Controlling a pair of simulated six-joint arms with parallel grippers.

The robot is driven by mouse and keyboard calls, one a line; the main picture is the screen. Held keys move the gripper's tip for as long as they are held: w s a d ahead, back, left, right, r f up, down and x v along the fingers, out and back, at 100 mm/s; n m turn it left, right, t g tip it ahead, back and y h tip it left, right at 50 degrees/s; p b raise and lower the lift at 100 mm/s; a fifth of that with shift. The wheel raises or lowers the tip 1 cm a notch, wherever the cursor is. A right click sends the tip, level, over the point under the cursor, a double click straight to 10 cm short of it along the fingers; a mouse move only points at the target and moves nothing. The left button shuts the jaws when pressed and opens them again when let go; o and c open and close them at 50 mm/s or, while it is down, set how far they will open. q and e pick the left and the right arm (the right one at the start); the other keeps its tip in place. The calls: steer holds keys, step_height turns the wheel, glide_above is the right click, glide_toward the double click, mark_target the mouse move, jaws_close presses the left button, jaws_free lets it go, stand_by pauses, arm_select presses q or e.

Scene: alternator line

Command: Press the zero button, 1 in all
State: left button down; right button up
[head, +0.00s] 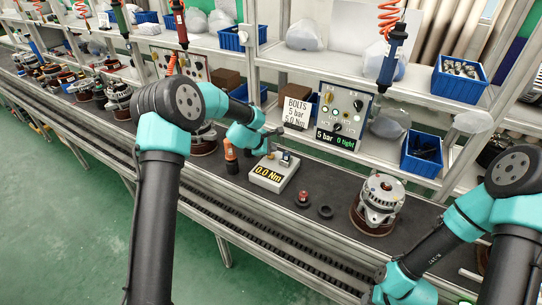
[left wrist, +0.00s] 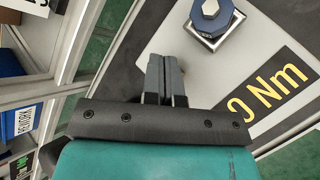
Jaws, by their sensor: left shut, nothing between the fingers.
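The torque tester (head: 268,178) is a pale box on the bench with a yellow "0.0 Nm" display and a socket block on top. In the left wrist view its pale top (left wrist: 165,38) carries a blue hex piece on a square metal block (left wrist: 213,22), beside the display (left wrist: 270,92). I cannot make out a zero button in either view; my fingers cover part of the top. My left gripper (head: 276,132) is shut and empty, above the tester. Its closed fingers show in the left wrist view (left wrist: 165,62). My right arm is at the lower right; its fingers are not visible.
An orange-and-black bottle-like item (head: 231,157) stands left of the tester. A "BOLTS 5 bar 5.0 Nm" sign (head: 296,112) and a control panel (head: 342,110) stand behind.

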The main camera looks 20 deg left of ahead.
arm_select(q)
steer(key=shift+r, duration=0.1)
steer(key=shift+r, duration=2.45)
